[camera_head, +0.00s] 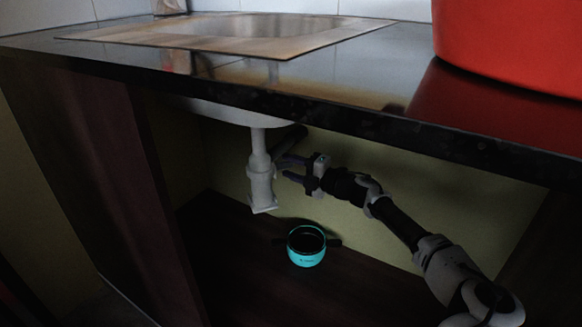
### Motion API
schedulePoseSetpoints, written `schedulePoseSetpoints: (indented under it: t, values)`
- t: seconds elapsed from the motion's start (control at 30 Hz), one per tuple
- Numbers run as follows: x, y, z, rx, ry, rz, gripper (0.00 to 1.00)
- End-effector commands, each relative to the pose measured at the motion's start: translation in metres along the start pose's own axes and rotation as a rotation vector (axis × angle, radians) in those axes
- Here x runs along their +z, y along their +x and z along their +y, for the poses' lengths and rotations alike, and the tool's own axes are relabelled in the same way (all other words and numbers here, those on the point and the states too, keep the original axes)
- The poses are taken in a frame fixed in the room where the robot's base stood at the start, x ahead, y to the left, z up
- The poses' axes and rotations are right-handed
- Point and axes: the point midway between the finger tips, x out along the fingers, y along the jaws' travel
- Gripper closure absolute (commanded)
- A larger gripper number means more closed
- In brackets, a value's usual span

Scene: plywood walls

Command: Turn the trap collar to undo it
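The white drain trap (261,180) hangs under the sink basin inside the open cabinet. Its collar (261,168) shows as a slightly wider band on the pipe. My gripper (282,167) reaches in from the right, just beside the pipe at the collar's height. Its two fingers are apart and point left toward the trap. I cannot tell whether a finger touches the collar. Part of the dark pipe (291,138) behind the trap shows above the gripper.
A turquoise pot (306,246) with dark handles stands on the cabinet floor (225,250) below the trap. The dark countertop (390,110) overhangs the opening. A large red container (510,45) stands on top at right. The cabinet's left panel (85,170) bounds the space.

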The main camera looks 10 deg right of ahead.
Motion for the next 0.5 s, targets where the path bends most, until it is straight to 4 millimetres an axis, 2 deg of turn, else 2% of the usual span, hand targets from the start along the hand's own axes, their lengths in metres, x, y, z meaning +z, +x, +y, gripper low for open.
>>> schedulePoseSetpoints:
  t: [0.17, 0.5]
  values:
    - [0.001, -0.03, 0.003, 0.001, 0.001, -0.005, 0.6]
    - [0.001, -0.105, 0.003, 0.002, 0.001, -0.004, 0.6]
